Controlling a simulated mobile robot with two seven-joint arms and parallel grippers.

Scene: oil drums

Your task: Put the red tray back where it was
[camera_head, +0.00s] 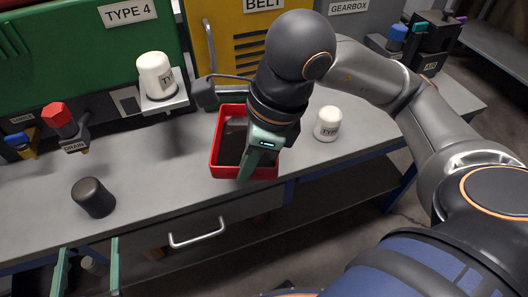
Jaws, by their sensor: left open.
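The red tray (215,152) stands on the grey bench top near the middle, with dark contents inside. My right gripper (250,163) is over the tray's right side, pointing down. One green finger shows in front of the tray; the other is hidden, so I cannot tell whether it is open or grips the tray wall. My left gripper (90,245) is at the lower left, in front of the bench, with its two green fingers wide apart and empty.
A black cap (93,197) lies on the bench at left. A white container (328,124) stands right of the tray, and another (156,75) sits on a bracket. A red drain valve (58,115) sticks out at left. A drawer handle (197,232) is below the bench edge.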

